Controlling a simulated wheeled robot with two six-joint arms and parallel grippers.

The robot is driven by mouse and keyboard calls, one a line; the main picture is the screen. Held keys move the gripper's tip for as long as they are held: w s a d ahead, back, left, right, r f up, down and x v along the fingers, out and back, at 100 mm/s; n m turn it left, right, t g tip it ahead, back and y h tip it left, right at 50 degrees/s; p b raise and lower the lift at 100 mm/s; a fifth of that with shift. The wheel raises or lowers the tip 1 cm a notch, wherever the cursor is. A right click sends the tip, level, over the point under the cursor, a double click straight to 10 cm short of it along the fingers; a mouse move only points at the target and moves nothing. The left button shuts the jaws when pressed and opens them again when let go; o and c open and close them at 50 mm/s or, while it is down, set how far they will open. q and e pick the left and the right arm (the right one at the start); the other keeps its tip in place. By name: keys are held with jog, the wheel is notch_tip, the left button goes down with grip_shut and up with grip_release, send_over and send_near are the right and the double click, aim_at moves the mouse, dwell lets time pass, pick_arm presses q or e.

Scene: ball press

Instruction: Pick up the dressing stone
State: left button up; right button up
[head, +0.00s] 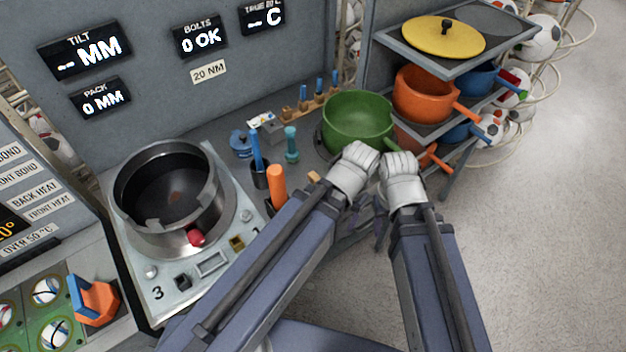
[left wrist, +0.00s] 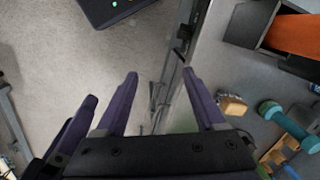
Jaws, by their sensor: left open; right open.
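A small tan block (head: 314,178), which looks like the dressing stone, lies on the bench between the orange-handled tool and my left wrist. It also shows in the left wrist view as a tan block (left wrist: 232,104), lying just right of the right-hand finger and apart from it. My left gripper (left wrist: 160,72) is open and empty, over the bench edge and floor. In the head view its fingers are mostly hidden behind its own arm. My right gripper (head: 382,222) hangs below its white wrist, open and partly hidden, beside the left one, with nothing seen in it.
A green pot (head: 358,122) stands just behind my wrists. A teal dumbbell-shaped tool (head: 291,145) and an orange handle (head: 277,184) stand near the block. A round metal press pot (head: 172,200) is at left.

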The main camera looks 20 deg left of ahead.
pick_arm(q)
jog(key=o, duration=0.4)
jog(key=shift+m, duration=0.7)
jog(key=w+a, duration=0.1)
jog(key=w, duration=0.1)
jog(key=w+a, duration=0.1)
jog(key=w, duration=0.2)
jog(key=w+a+r+p, duration=0.1)
jog(key=w, duration=0.1)
jog(key=shift+w+a, duration=0.3)
jog(key=shift+a, duration=0.1)
jog(key=shift+c, duration=0.2)
jog(key=m+h, duration=0.1)
jog(key=m, duration=0.1)
send_over(315, 176)
jog(key=shift+w+a+r+p, duration=0.1)
jog(key=shift+a+r+p, duration=0.05)
jog(key=shift+r+p, duration=0.2)
jog(key=shift+f+b, duration=1.35)
jog(key=shift+f, duration=0.05)
jog(key=shift+f, duration=0.1)
notch_tip(315, 176, down, 5)
jog(key=b, duration=0.5)
